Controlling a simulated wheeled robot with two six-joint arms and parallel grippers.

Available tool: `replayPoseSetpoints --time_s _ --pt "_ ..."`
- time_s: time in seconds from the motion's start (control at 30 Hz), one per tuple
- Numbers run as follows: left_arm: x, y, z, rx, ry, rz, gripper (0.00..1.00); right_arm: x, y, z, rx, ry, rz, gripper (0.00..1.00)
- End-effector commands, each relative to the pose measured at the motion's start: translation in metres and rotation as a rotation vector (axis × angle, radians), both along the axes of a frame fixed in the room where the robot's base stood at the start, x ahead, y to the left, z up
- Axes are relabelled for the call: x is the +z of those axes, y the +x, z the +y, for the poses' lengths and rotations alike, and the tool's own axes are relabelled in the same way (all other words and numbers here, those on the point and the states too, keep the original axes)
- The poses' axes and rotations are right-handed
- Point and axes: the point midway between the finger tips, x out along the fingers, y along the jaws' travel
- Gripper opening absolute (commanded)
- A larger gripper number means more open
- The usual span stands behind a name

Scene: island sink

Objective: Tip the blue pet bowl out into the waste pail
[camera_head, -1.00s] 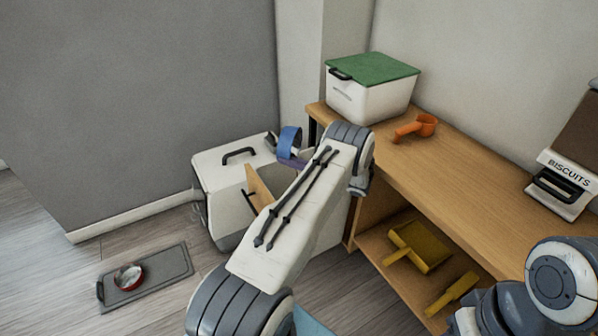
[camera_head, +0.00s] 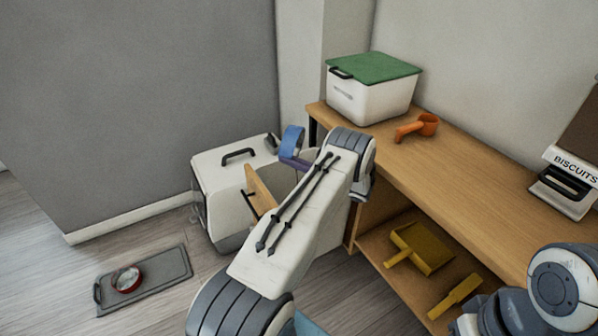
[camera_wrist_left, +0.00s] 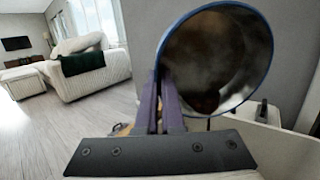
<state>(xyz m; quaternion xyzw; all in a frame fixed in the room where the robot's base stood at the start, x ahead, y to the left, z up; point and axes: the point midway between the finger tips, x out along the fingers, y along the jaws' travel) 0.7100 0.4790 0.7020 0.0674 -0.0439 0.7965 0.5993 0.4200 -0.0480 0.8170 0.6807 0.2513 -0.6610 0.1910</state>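The blue pet bowl (camera_head: 292,140) is tipped on its side in my left gripper (camera_head: 296,163), beyond my left forearm. In the left wrist view my purple fingers (camera_wrist_left: 166,104) are shut on the rim of the bowl (camera_wrist_left: 222,50). Its metal inside shows, with a dark brown patch low in it. A white open-topped container (camera_wrist_left: 285,140), apparently the waste pail, shows below the bowl at lower right. In the head view a wooden front panel with a black handle (camera_head: 260,190) stands by it; my arm hides much there. My right gripper is out of view.
A white box with a black handle (camera_head: 225,170) stands left of the panel. The wooden bench (camera_head: 455,180) holds a green-lidded bin (camera_head: 370,95), an orange scoop (camera_head: 418,127) and a biscuits container (camera_head: 565,185). A red bowl (camera_head: 127,280) sits on a grey tray (camera_head: 165,275).

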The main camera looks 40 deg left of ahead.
Motion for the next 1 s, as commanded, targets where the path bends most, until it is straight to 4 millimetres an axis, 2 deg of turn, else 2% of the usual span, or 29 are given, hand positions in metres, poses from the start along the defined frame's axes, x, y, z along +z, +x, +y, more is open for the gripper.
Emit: replayPoseSetpoints --time_s 1.0 --pt "-0.001 0.000 -0.004 0.002 0.106 0.041 0.00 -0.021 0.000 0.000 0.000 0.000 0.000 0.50"
